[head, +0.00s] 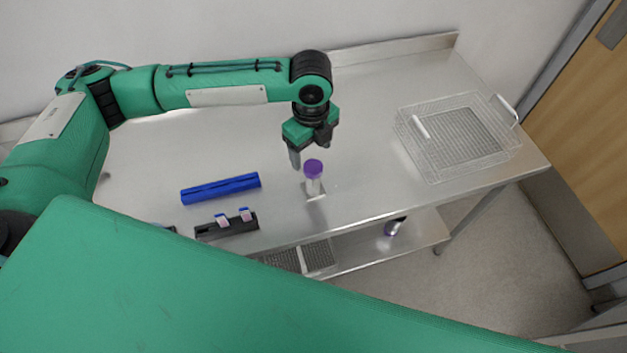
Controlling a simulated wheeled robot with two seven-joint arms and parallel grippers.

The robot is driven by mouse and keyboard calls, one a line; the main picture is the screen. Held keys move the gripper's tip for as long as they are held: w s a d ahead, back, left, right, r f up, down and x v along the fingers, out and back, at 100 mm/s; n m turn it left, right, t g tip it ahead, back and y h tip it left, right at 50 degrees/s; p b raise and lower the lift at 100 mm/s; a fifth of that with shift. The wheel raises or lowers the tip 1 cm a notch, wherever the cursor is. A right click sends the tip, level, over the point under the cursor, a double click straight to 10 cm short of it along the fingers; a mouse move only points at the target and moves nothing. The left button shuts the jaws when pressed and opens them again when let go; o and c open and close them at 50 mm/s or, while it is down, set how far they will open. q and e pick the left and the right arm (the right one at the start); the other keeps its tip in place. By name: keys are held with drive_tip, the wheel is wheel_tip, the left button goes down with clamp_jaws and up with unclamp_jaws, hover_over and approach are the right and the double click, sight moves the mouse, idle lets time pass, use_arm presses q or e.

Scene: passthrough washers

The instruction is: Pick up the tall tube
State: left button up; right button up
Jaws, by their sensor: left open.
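The tall tube (314,184) is clear with a purple cap and stands upright on the metal table, at the middle of the head view. A small flat square lies at its base. My left gripper (308,159) points down just above and behind the tube's cap. Its jaws are open, and nothing shows between them. The gap between the fingers and the cap is hard to judge from this angle. My right gripper is not in view.
A blue bar-shaped rack (220,189) and a black rack (226,229) with small coloured pieces lie left of the tube. A wire basket (432,171) with white handles stands at the right of the metal table (365,130). A purple-ended object (394,227) is on the lower shelf.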

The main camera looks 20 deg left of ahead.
sight(313, 166)
use_arm(q)
drive_tip(key=f, duration=0.2)
drive_tip(key=shift+w+f, duration=0.3)
drive_tip(key=shift+f, duration=0.1)
drive_tip(key=shift+f+p, duration=0.75)
drive_tip(key=shift+f, duration=0.05)
drive_tip(key=f, duration=0.1)
drive_tip(key=f+p, duration=0.1)
drive_tip(key=f, duration=0.1)
drive_tip(key=shift+w+f, duration=0.2)
drive_tip(key=shift+f, duration=0.05)
drive_tip(key=shift+f+p, duration=0.3)
drive_tip(key=shift+f, duration=0.05)
clamp_jaws()
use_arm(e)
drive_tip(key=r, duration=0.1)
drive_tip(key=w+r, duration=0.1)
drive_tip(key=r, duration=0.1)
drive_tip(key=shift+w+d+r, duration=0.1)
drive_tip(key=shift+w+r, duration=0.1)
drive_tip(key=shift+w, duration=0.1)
